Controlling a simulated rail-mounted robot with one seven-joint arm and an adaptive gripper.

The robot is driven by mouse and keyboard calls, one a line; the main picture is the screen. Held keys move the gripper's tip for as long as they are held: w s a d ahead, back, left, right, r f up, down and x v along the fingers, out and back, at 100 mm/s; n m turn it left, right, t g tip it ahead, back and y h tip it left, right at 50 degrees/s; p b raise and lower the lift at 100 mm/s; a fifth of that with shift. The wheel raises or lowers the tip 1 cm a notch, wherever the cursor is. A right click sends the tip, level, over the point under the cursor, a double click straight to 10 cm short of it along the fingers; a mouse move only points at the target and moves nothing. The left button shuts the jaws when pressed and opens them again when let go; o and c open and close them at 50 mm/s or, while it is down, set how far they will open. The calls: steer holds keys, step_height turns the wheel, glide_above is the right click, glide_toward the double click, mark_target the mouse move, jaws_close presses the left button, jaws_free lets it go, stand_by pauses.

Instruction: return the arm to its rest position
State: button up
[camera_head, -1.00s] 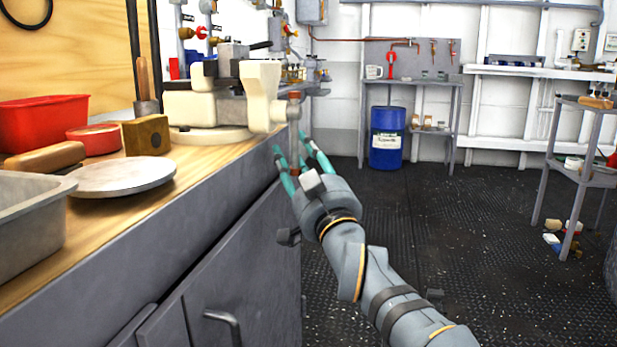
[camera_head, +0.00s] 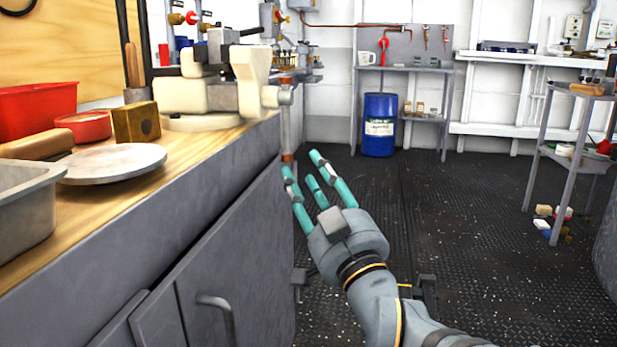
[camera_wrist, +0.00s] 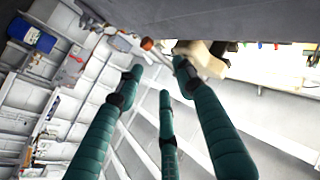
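My gripper (camera_head: 322,178) is in front of the grey cabinet's right end, beside and below the worktop edge, over the dark floor. Its teal fingers are spread apart and point away, with nothing between them in the head view. In the wrist view my gripper (camera_wrist: 158,75) also shows its fingers apart and empty. My grey arm runs from the gripper to the lower right of the head view. No task object other than my arm is in view.
The cabinet (camera_head: 230,240) with wooden worktop is close on the left, carrying a cream vise (camera_head: 250,78), a red bin (camera_head: 38,112) and a round plate (camera_head: 112,163). A blue drum (camera_head: 379,125) stands behind. A grey shelf stand (camera_head: 568,165) is at right.

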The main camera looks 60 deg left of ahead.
mark_target(287, 138)
steer(key=shift+a, duration=0.1)
steer(key=x, duration=1.2)
steer(key=shift+w, duration=0.15)
stand_by(0.5)
steer(key=v, duration=1.2)
steer(key=x, duration=1.1)
steer(key=shift+a+r, duration=0.1)
steer(key=shift+a, duration=0.15)
steer(key=shift+w+a+r, duration=0.1)
steer(key=shift+a+r, duration=0.05)
steer(key=shift+r, duration=0.1)
steer(key=shift+d+m+h+p, duration=0.2)
steer(key=shift+m+h+p, duration=0.15)
steer(key=shift+p, duration=0.25)
steer(key=shift+s+f+h, duration=0.1)
steer(key=shift+s+h, duration=0.15)
